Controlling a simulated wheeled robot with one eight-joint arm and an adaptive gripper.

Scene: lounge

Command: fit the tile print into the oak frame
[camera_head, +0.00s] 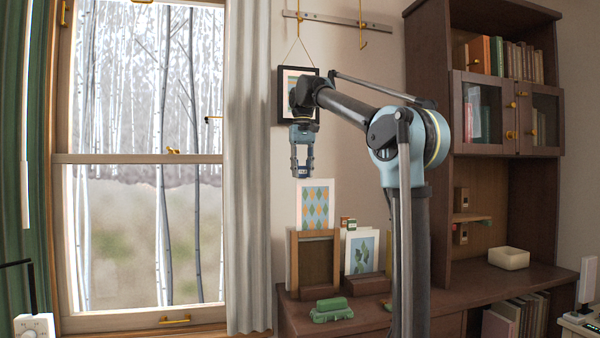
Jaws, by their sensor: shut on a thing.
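The tile print (317,208) is a white-bordered card with blue, orange and green diamonds. It is upright, directly above the oak frame (293,262). The frame is a light wooden upright with a dark brown back panel, standing on the cabinet top. My gripper (301,176) points down and is shut on the print's top edge, left of its middle. The print's lower edge meets the frame's top rail in the picture; I cannot tell whether it is inside the frame or behind it.
A leaf print (361,253) in a white border stands right of the frame. A green toy-like object (331,310) lies in front on the cabinet top (462,287). A black-framed picture (283,95) hangs behind my arm.

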